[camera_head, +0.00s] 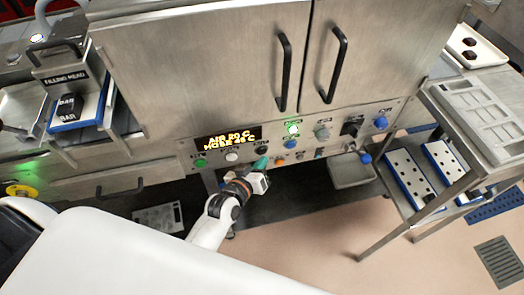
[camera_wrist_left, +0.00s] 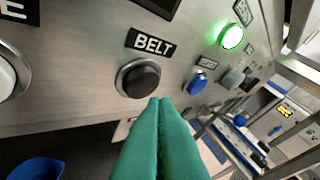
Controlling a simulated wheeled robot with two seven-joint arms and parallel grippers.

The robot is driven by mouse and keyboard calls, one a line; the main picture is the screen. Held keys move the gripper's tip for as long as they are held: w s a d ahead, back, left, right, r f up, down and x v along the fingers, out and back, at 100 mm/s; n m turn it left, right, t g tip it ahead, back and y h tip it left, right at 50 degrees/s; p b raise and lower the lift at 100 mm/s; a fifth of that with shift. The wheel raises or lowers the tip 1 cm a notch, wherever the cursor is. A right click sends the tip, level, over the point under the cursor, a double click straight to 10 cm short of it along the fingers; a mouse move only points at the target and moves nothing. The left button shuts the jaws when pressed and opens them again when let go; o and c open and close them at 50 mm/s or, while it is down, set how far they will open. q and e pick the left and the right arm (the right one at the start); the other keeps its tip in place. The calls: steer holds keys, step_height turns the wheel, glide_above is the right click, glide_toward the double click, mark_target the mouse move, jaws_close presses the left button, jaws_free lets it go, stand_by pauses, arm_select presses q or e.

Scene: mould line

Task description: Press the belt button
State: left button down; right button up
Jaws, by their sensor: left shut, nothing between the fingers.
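The belt button (camera_wrist_left: 138,78) is a round black button in a dark metal ring, under a black label reading BELT (camera_wrist_left: 151,42) in the left wrist view. In the head view a control panel (camera_head: 325,133) runs below the cabinet doors, with a lit display reading AIR 20 C. My left gripper (camera_head: 262,161) is in front of this panel. Its green fingers are shut and empty, and their tips (camera_wrist_left: 164,102) show just below and to the right of the belt button in the left wrist view. Whether they touch the panel I cannot tell. My right gripper is not in view.
A blue button (camera_wrist_left: 197,82) and a lit green lamp (camera_wrist_left: 231,37) are right of the belt button. A white button (camera_wrist_left: 6,76) is at its left. Black door handles (camera_head: 284,72) stand out above the panel. A metal cart (camera_head: 436,204) stands at the right.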

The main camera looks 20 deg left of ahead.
arm_select(q)
steer(key=shift+w, duration=0.1)
stand_by(0.7)
steer(key=shift+w+a, duration=0.25)
